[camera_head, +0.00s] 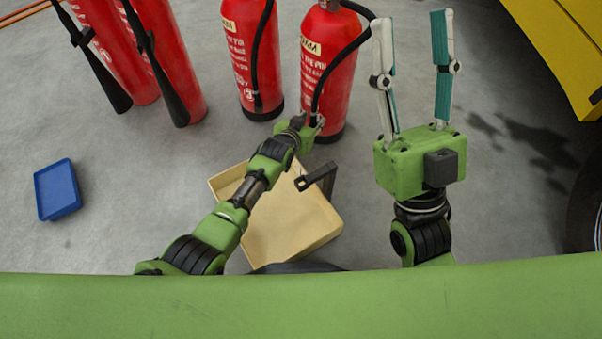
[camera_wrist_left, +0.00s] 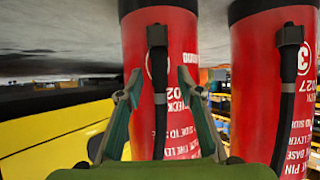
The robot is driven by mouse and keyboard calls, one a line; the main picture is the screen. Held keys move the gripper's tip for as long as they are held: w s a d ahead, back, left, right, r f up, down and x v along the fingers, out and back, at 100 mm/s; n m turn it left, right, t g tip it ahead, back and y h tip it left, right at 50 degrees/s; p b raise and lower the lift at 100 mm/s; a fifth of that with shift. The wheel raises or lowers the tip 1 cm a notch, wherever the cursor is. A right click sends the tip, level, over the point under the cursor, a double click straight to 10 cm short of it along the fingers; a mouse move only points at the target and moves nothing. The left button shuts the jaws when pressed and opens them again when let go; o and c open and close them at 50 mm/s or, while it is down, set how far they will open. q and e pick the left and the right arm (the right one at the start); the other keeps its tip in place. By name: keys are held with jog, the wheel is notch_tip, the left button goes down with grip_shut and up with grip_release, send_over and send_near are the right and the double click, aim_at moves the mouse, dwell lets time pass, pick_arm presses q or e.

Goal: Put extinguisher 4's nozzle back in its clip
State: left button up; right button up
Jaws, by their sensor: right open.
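The rightmost red extinguisher (camera_head: 338,60), next to the one marked 3, stands upright in the head view; I take it as extinguisher 4. Its black hose (camera_head: 352,46) loops out on the right and comes down the front. In the left wrist view, which looks upside down, its black nozzle end (camera_wrist_left: 157,36) lies against the red body; I cannot tell whether a clip holds it. My left gripper (camera_head: 314,122) is close to its lower front. In the wrist view its fingers (camera_wrist_left: 159,82) are apart, either side of the hose. My right gripper (camera_head: 412,18) is open and empty, right of the extinguisher.
Extinguisher 3 (camera_head: 247,55) stands close on the left. Two more extinguishers (camera_head: 170,50) with black horns stand further left. A tan tray (camera_head: 325,240) lies below my left arm, with a dark bracket-like piece (camera_head: 318,176) above it.

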pick_arm(q)
jog(key=v, duration=1.2)
